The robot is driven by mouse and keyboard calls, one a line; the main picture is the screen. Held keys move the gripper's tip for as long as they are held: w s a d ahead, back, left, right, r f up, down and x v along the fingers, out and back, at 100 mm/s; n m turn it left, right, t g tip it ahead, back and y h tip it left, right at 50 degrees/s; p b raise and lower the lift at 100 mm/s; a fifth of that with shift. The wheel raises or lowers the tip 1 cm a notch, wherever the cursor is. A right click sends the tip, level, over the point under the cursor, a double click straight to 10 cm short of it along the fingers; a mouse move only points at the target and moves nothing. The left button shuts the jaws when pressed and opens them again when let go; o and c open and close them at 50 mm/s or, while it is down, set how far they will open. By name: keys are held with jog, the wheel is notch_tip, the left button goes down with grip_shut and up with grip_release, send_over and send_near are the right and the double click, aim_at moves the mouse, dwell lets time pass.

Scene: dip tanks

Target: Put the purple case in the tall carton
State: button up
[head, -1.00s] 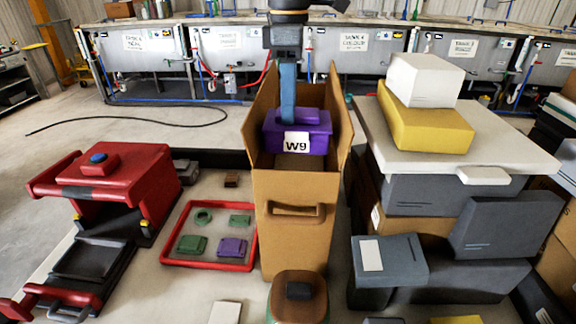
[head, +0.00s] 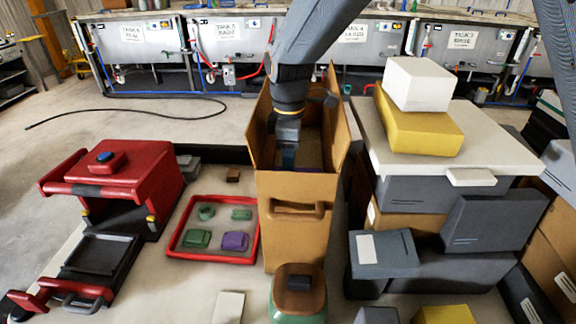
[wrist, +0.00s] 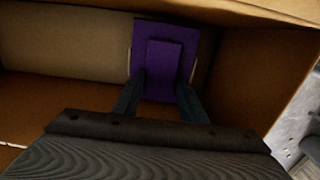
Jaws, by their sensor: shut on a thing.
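The tall carton (head: 290,240) is brown with open flaps and a handle slot, and stands upright in the middle of the head view. My gripper (wrist: 160,92) reaches down inside it. In the wrist view my fingers are shut on the purple case (wrist: 180,32), gripping its raised top block. Carton walls surround the case there, and bare carton floor or wall shows to the left. In the head view the front wall hides nearly all of the case, so I cannot tell whether it touches the carton's bottom.
A red tray (head: 212,258) with several small green and purple pieces lies left of the carton. A red machine (head: 120,190) stands farther left. Grey boxes (head: 492,236) under a pale lid with yellow and white boxes stand close on the right. A round wooden-topped stool (head: 298,280) is in front.

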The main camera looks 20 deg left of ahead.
jog(key=shift+f, duration=0.15)
jog(key=o, duration=1.4)
jog(key=shift+o, duration=0.2)
notch_tip(320, 180, up, 12)
jog(key=b, duration=0.3)
jog(key=shift+b, duration=0.35)
